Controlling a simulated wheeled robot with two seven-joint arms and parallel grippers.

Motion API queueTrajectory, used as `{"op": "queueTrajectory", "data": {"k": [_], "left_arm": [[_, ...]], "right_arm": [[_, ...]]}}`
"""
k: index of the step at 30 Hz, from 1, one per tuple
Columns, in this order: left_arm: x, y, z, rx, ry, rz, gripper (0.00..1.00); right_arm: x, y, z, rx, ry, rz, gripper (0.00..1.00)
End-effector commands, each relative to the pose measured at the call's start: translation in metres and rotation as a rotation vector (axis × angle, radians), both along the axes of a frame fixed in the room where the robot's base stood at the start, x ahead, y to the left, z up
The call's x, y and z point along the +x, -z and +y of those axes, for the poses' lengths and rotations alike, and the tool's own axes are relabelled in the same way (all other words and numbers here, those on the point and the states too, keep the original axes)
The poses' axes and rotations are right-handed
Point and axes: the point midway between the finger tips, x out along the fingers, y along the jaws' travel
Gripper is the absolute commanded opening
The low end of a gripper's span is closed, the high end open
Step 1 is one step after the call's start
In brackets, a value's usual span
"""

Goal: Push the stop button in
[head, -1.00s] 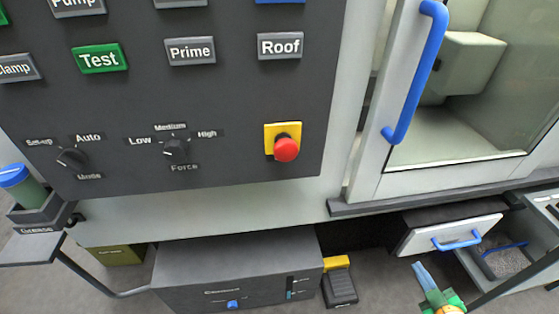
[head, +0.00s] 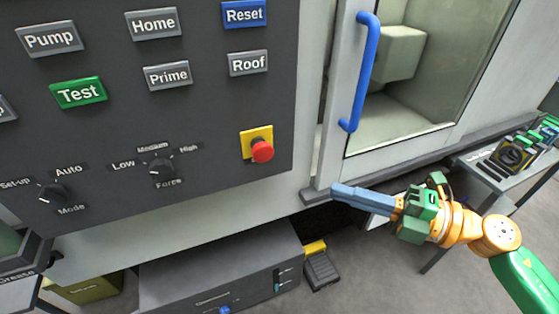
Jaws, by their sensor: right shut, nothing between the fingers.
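The stop button (head: 262,150) is a red mushroom knob on a yellow square plate (head: 251,137), near the lower right corner of the dark control panel (head: 215,195). It stands out from the plate. My right gripper (head: 336,194) is shut, with its long blue-grey fingers together and nothing between them. Its tip points left and is to the right of and below the button, apart from it, in front of the ledge under the door. My left gripper is not in view.
The panel carries labelled keys such as Test (head: 78,93) and Reset (head: 244,13), plus Mode (head: 53,194) and Force (head: 160,168) knobs. A door with a blue handle (head: 362,70) stands right of the panel. A foot pedal (head: 321,270) is below. A side table with devices (head: 513,156) is at right.

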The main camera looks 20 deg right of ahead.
Motion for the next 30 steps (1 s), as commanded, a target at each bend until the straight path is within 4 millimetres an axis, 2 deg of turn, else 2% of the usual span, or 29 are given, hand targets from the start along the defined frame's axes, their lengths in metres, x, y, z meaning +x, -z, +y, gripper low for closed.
{"op": "queueTrajectory", "data": {"k": [5,13,18,24,30], "left_arm": [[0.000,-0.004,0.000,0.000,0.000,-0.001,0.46],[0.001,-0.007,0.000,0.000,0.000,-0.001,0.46],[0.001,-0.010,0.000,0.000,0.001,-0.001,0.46],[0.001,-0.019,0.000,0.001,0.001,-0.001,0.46],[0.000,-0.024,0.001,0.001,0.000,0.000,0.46]], "right_arm": [[0.011,-0.002,0.013,0.001,-0.005,-0.002,0.00],[0.051,-0.001,0.056,-0.003,-0.004,-0.005,0.00],[0.071,-0.003,0.074,-0.003,0.002,-0.007,0.00],[0.095,-0.005,0.072,0.004,0.008,-0.004,0.00],[0.108,-0.002,0.073,0.002,0.005,-0.001,0.00]]}}
